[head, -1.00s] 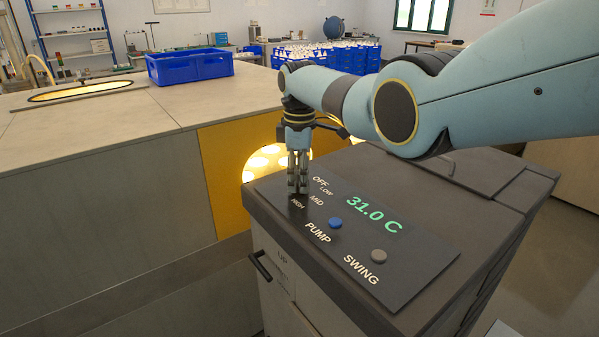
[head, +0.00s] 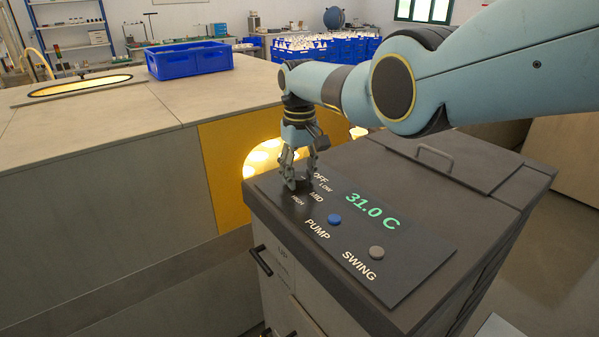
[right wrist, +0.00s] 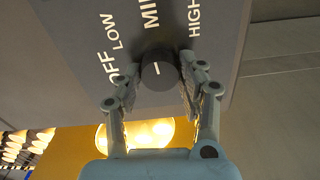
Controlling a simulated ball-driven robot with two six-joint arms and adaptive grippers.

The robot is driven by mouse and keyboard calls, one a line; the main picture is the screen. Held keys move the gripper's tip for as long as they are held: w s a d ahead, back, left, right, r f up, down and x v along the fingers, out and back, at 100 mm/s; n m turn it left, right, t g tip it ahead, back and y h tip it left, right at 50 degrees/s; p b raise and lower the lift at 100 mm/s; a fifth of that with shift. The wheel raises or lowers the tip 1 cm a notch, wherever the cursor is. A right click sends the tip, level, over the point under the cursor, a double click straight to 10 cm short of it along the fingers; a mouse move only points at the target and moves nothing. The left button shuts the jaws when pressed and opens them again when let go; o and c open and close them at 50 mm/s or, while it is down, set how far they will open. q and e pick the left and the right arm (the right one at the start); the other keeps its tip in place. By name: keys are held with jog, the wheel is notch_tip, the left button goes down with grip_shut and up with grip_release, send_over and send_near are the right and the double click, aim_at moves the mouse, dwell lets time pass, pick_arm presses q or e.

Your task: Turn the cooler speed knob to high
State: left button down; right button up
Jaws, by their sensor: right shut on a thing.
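The cooler speed knob (right wrist: 160,72) is a dark round knob with a short white mark on its face, seen in the right wrist view. Printed labels OFF, LOW, MID and HIGH curve around it; I cannot tell surely which label the mark points to. My right gripper (head: 293,184) reaches down onto the cooler's control panel (head: 405,262) in the head view, hiding most of the knob. In the right wrist view my right gripper (right wrist: 160,86) has its two fingers on either side of the knob, shut on it. My left gripper is not in view.
On the panel are a blue PUMP button (head: 335,219), a grey SWING button (head: 376,252) and a green 31.0 C display (head: 373,211). A yellow panel with a lit opening (head: 224,170) stands close beside the cooler. A blue crate (head: 190,60) sits on the bench behind.

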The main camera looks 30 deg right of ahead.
aim_at(300, 175)
jog(key=m, duration=0.4)
jog(key=shift+m, duration=2.9)
jog(key=o, duration=1.2)
jog(key=shift+r, duration=0.1)
notch_tip(300, 175, up, 12)
jog(key=shift+f, duration=0.1)
